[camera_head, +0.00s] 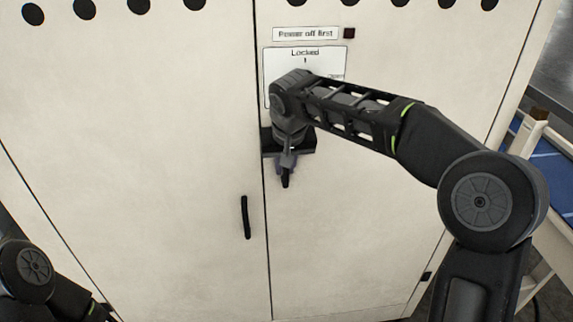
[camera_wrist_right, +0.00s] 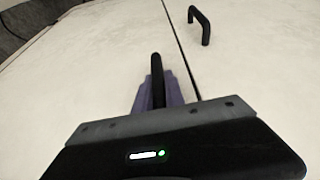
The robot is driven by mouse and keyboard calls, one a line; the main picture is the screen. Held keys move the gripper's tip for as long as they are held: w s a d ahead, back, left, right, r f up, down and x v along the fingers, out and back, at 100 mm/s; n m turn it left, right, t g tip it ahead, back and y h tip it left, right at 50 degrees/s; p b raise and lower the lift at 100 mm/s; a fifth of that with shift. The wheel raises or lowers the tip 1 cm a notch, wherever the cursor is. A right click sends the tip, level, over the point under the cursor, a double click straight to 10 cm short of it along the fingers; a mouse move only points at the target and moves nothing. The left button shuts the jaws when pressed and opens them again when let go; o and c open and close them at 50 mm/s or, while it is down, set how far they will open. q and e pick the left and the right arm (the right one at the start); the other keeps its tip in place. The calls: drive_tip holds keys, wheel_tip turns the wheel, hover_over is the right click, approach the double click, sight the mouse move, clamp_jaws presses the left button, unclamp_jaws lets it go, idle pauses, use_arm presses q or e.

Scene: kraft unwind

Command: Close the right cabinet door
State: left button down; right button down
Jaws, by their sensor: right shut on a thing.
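The right cabinet door (camera_head: 350,230) is a cream panel that looks flush with the left cabinet door (camera_head: 130,150), with a thin dark seam between them. My right gripper (camera_head: 286,178) is at the right door's inner edge, shut on that door's black handle, which is mostly hidden by the gripper. In the right wrist view, the handle (camera_wrist_right: 158,75) stands between the purple fingers (camera_wrist_right: 157,92). The left door's black handle (camera_head: 246,217) is free, and also shows in the wrist view (camera_wrist_right: 199,25). Part of my left arm shows at the lower left; its gripper is out of view.
Labels reading "Power off first" (camera_head: 305,33) and "Locked" (camera_head: 305,54) are on the right door, behind my right arm. A row of dark round holes runs along the top. A table with a blue top (camera_head: 548,160) stands to the right of the cabinet.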

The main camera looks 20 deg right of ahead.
drive_tip(key=shift+w+d+r, duration=0.15)
drive_tip(key=shift+w+d, duration=0.1)
drive_tip(key=shift+d, duration=0.05)
drive_tip(key=c, duration=1.7)
unclamp_jaws()
drive_tip(key=shift+w, duration=0.1)
drive_tip(key=b+v, duration=0.1)
drive_tip(key=v, duration=0.6)
drive_tip(key=shift+s+a+r, duration=0.25)
drive_tip(key=shift+s+r, duration=0.05)
drive_tip(key=shift+s, duration=0.05)
